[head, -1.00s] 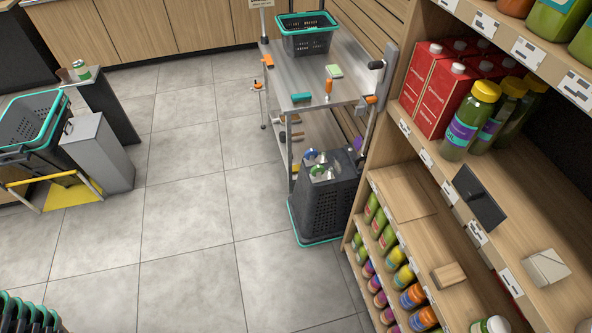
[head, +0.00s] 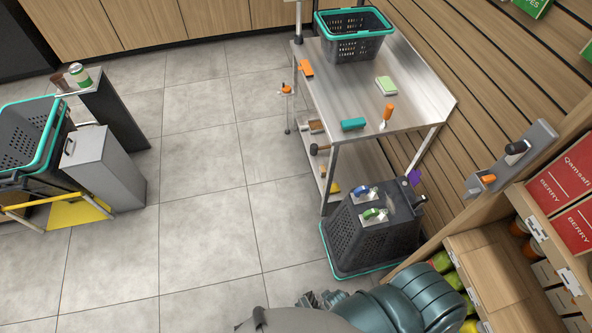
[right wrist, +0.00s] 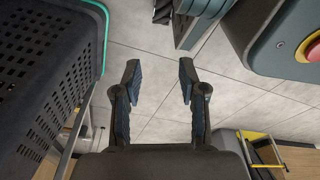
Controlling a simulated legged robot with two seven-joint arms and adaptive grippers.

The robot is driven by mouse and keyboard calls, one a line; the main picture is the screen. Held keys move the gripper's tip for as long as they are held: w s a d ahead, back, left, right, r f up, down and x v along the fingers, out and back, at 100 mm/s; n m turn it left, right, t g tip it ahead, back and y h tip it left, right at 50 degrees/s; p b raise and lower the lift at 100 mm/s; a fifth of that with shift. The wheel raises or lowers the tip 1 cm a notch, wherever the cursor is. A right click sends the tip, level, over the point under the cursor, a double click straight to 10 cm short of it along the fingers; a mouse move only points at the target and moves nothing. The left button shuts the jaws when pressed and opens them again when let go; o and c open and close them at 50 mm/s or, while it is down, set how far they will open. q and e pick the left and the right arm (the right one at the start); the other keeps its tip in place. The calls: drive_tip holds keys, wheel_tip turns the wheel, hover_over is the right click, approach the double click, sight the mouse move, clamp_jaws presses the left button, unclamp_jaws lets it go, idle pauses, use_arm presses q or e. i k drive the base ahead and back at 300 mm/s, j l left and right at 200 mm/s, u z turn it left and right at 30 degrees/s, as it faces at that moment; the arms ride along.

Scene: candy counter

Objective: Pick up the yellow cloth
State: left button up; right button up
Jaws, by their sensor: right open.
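A small yellow patch (head: 333,188) shows on the lower shelf of the metal cart, just behind the dark basket; it may be the yellow cloth, but it is mostly hidden and too small to tell. My right gripper (right wrist: 159,80) is open and empty in the right wrist view, with bare floor tiles beyond its fingers. A dark basket wall is close on its left there. In the head view my right arm comes in at the bottom, in front of the basket and well short of the yellow patch. My left gripper is not in view.
The metal cart (head: 420,85) carries a basket (head: 352,45), a teal block (head: 353,124) and a green-white sponge (head: 386,86). Shelving (head: 495,270) is at right.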

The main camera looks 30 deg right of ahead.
sight(335, 189)
drive_tip(key=i+j+z, duration=0.1)
drive_tip(key=i+z, duration=0.15)
drive_tip(key=i, duration=0.25)
drive_tip(key=i+j+z, duration=0.3)
drive_tip(key=i, duration=0.2)
drive_tip(key=i+j+z, duration=0.25)
drive_tip(key=i, duration=0.25)
